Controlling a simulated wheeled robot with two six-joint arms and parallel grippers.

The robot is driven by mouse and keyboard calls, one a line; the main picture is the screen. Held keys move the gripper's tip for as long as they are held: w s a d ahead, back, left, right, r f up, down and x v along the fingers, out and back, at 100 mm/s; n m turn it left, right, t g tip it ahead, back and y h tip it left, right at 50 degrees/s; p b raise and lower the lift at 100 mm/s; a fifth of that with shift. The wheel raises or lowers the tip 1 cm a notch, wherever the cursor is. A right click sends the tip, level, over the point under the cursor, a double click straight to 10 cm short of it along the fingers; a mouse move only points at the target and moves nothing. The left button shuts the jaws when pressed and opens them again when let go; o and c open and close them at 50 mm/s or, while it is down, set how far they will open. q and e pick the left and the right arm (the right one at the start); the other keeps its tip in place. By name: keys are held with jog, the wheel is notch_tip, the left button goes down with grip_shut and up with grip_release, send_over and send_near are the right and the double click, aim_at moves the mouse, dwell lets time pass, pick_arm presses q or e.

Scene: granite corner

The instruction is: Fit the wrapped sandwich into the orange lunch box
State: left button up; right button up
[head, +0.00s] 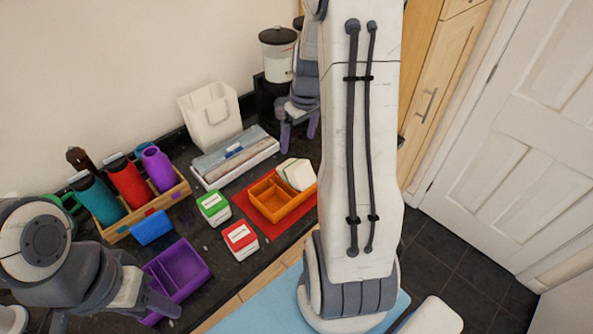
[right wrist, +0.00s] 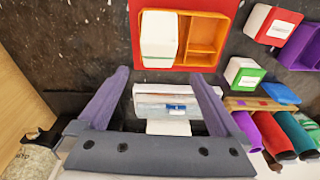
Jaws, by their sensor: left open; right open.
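The orange lunch box (head: 262,208) stands on a red mat (head: 245,201) on the dark counter; it also shows in the right wrist view (right wrist: 205,37). The pale wrapped sandwich (head: 297,174) is in its large compartment, on the left in the right wrist view (right wrist: 158,38). It rises above the rim; I cannot tell if it sits fully on the bottom. My right gripper (head: 299,130) is open and empty, apart from the box, over the counter behind it; its fingers also show in the right wrist view (right wrist: 160,78). My left gripper (head: 115,317) is open near the purple lunch box.
The purple lunch box (head: 180,276), a green-lidded box (head: 213,207), a red-lidded box (head: 240,239) and a blue item (head: 152,228) stand left of the mat. A wooden crate (head: 120,236) holds bottles. A white tray (head: 200,178), white bag (head: 210,117) and canister (head: 278,55) stand behind.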

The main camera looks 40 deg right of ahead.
jog(key=p, duration=0.1)
send_over(297, 164)
jog(key=shift+n, duration=0.3)
notch_tip(297, 164, down, 5)
jog(key=shift+s+a+f, duration=0.1)
jog(key=shift+a+f, duration=0.05)
notch_tip(297, 164, down, 4)
jog(key=shift+r+p, duration=0.1)
jog(key=shift+p, duration=0.9)
jog(key=shift+f, duration=0.7)
grip_shut()
